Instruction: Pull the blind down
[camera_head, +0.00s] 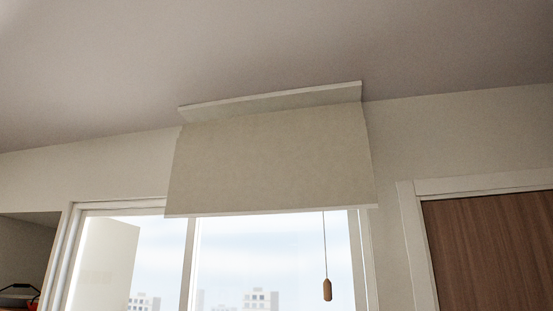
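The blind (270,160) is a cream fabric panel hanging from a white head rail (270,101) under the ceiling. It covers the top of the window, and its white bottom bar (270,212) crosses just below the top of the frame. A thin cord (324,245) hangs below the bar on the right side. A wooden pull knob (327,290) hangs at the cord's end, near the bottom edge of the picture. Neither of my grippers shows in the head view.
The window (270,255) below the blind is uncovered, with pale buildings outside. A brown wooden door (490,250) in a white frame is at right. A shelf niche (22,255) with a dark object is at lower left. The space around the cord looks clear.

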